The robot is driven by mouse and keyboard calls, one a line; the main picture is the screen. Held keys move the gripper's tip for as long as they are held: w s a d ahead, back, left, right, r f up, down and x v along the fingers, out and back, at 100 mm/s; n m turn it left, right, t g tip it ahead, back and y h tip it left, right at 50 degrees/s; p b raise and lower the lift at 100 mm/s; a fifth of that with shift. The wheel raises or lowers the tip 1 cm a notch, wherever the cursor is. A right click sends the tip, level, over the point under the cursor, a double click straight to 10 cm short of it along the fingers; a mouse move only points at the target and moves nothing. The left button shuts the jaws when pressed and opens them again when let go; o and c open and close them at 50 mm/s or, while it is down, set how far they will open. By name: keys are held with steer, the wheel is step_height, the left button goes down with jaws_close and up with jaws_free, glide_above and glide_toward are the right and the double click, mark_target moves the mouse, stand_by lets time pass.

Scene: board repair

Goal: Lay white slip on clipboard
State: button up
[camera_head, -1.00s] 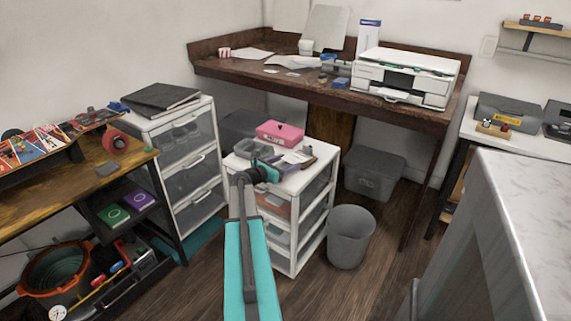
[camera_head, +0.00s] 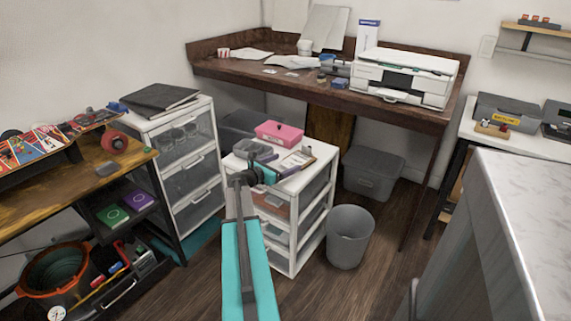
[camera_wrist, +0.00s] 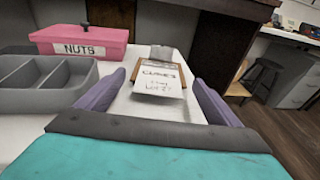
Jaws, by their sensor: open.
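The clipboard (camera_wrist: 137,80) is a brown board with a grey clip, lying on the white drawer unit's top; it also shows in the head view (camera_head: 306,151). The white slip (camera_wrist: 158,86), with handwriting on it, lies over the clipboard's near part. Its near end seems to reach past the board's near edge; I cannot tell how flat it lies. My gripper (camera_wrist: 160,78) has its two purple fingers apart, one on each side of the slip, with a gap on both sides. The head view shows my gripper (camera_head: 280,162) low over the drawer top.
A pink box marked NUTS (camera_wrist: 80,40) and a grey divided tray (camera_wrist: 45,85) stand left of my gripper on the drawer unit (camera_head: 291,262). A grey bin (camera_head: 349,238) stands right of it. The brown desk with the printer (camera_head: 404,74) is behind.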

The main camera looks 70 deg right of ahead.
steer(key=v, duration=1.2)
steer(key=shift+a, duration=0.3)
steer(key=shift+w+p, duration=0.15)
steer(key=shift+p, duration=0.15)
